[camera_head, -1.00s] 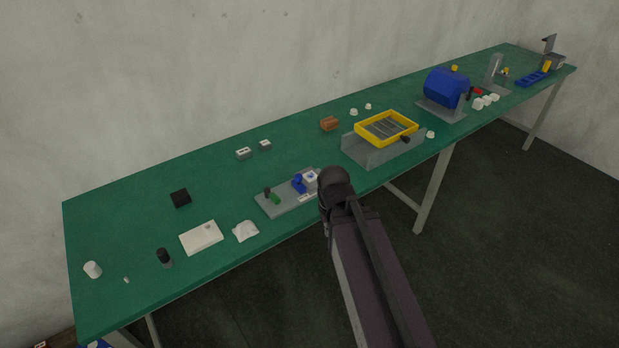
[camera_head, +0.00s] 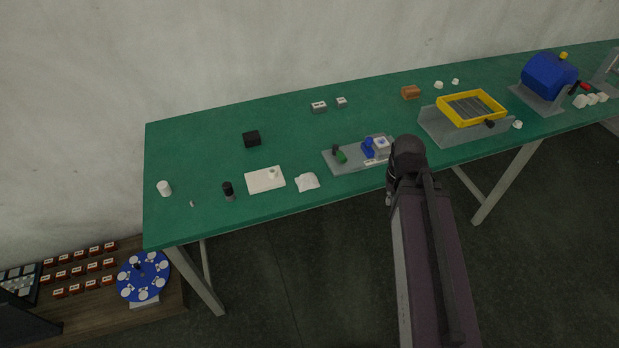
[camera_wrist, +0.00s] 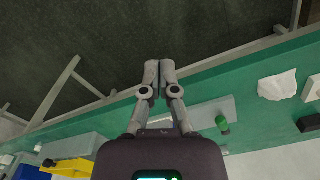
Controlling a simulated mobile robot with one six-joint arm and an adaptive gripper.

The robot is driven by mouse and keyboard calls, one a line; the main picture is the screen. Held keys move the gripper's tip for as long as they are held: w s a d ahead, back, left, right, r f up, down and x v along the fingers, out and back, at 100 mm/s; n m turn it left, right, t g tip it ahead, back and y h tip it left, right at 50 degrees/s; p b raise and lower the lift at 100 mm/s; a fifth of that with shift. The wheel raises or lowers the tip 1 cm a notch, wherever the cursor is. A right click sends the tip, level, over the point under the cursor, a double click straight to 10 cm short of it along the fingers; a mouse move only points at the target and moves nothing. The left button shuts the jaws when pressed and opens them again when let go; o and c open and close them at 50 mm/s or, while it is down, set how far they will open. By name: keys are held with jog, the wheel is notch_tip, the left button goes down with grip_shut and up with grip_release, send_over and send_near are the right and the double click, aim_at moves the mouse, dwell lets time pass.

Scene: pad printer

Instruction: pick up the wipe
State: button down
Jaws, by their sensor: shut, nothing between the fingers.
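The wipe (camera_head: 307,182) is a small crumpled white cloth on the green bench near its front edge, just right of a flat white block. In the wrist view the wipe (camera_wrist: 278,85) lies at the right, apart from the fingers. My gripper (camera_wrist: 152,66) is shut and empty, its fingertips together over the bench's front edge and the dark floor. In the head view my arm reaches up to the bench's front edge, right of the wipe, and hides the fingers.
Left of the wipe are the white block (camera_head: 260,181) and a dark bottle (camera_head: 228,190). Right of it is a grey fixture plate (camera_head: 344,160) with blue and green parts. A yellow-framed tray (camera_head: 441,105) stands farther right.

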dwell(0.3)
jog(key=c, duration=0.9)
grip_release()
jog(key=o, duration=0.3)
jog(key=shift+w+a+r, duration=0.1)
jog(key=shift+w+a, duration=0.1)
jog(key=shift+w, duration=0.05)
jog(key=o, duration=0.6)
jog(key=shift+w+a+r+n+p, duration=0.15)
jog(key=shift+w+a+r+p, duration=0.1)
jog(key=shift+w+a, duration=0.25)
jog(key=shift+w+a+r+n+p, duration=0.1)
jog(key=shift+w+a+n+p, duration=0.1)
jog(key=shift+w+a, duration=0.25)
notch_tip(320, 180, up, 4)
jog(key=n+p, duration=0.4)
jog(key=p, duration=0.1)
send_over(308, 175)
jog(key=shift+r+b, duration=0.2)
jog(key=shift+b, duration=0.1)
jog(key=shift+f, duration=0.1)
notch_tip(308, 175, down, 8)
jog(key=b, duration=0.8)
jog(key=shift+f+b, duration=0.2)
jog(key=shift+b, duration=0.1)
